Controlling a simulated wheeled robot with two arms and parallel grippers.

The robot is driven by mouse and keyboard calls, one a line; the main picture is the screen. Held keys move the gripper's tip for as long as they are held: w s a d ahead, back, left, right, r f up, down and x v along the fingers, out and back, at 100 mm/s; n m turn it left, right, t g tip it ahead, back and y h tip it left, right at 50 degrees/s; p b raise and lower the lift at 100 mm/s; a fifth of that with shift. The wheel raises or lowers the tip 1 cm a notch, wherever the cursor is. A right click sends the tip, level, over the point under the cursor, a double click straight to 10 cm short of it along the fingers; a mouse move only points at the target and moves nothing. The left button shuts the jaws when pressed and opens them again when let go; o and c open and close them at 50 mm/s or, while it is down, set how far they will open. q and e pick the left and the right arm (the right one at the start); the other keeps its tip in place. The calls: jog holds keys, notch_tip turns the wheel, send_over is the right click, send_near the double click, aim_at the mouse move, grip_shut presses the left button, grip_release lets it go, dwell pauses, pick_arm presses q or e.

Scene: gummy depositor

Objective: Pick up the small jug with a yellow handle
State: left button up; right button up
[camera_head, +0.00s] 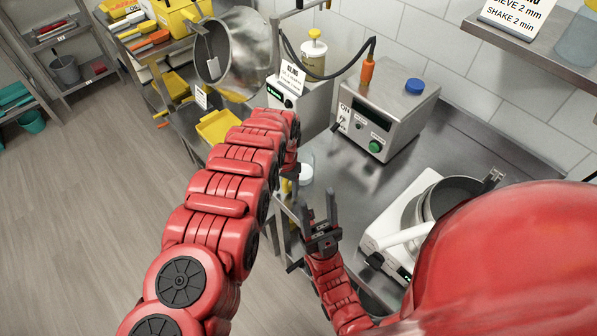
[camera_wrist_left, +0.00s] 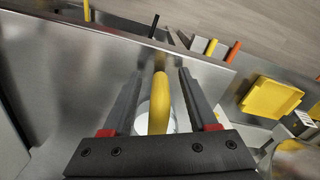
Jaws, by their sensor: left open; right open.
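The small jug's yellow handle (camera_wrist_left: 162,100) shows in the left wrist view, between the two fingers of my left gripper (camera_wrist_left: 160,76). The fingers are open, with a gap on each side of the handle. A pale part of the jug's body (camera_wrist_left: 143,121) shows below the handle, partly hidden by the gripper. In the head view my left arm hides most of the left gripper; a white round item (camera_head: 305,174) shows beside it at the counter's edge. My right gripper (camera_head: 319,200) is open and empty, fingers up, nearer the camera.
The steel counter (camera_head: 340,185) has bare room in the middle. A heater box with a green knob (camera_head: 385,120) stands at the back, and a white appliance with a metal pot (camera_head: 415,215) at right. A yellow tray (camera_wrist_left: 271,97) lies beyond the counter edge.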

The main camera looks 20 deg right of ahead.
pick_arm(q)
grip_shut()
dwell(1.3)
